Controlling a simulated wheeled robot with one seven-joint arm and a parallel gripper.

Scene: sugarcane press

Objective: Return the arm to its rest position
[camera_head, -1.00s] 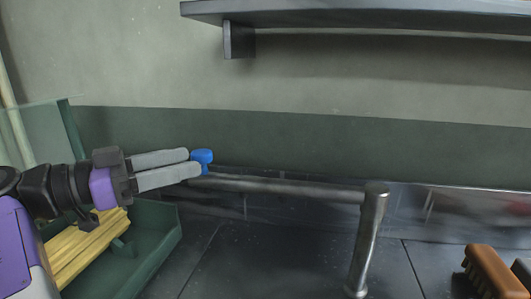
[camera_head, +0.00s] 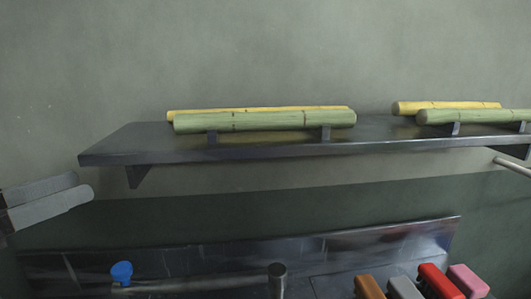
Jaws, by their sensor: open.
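My gripper (camera_head: 88,187) shows at the left edge of the head view. Its two grey fingers point right and stand a little apart, with nothing between them. Only the fingers and a small dark part behind them show; the rest of my arm is out of view. The gripper is clear of the blue knob (camera_head: 122,271), which sits lower on the end of a metal bar (camera_head: 200,286).
A dark shelf (camera_head: 110,150) on the wall bears green cane (camera_head: 265,120) and yellow cane (camera_head: 340,108), with more cane at right. Below right are brown (camera_head: 369,287), grey (camera_head: 405,288), red (camera_head: 440,281) and pink (camera_head: 468,280) blocks. A metal rod (camera_head: 513,166) juts in at right.

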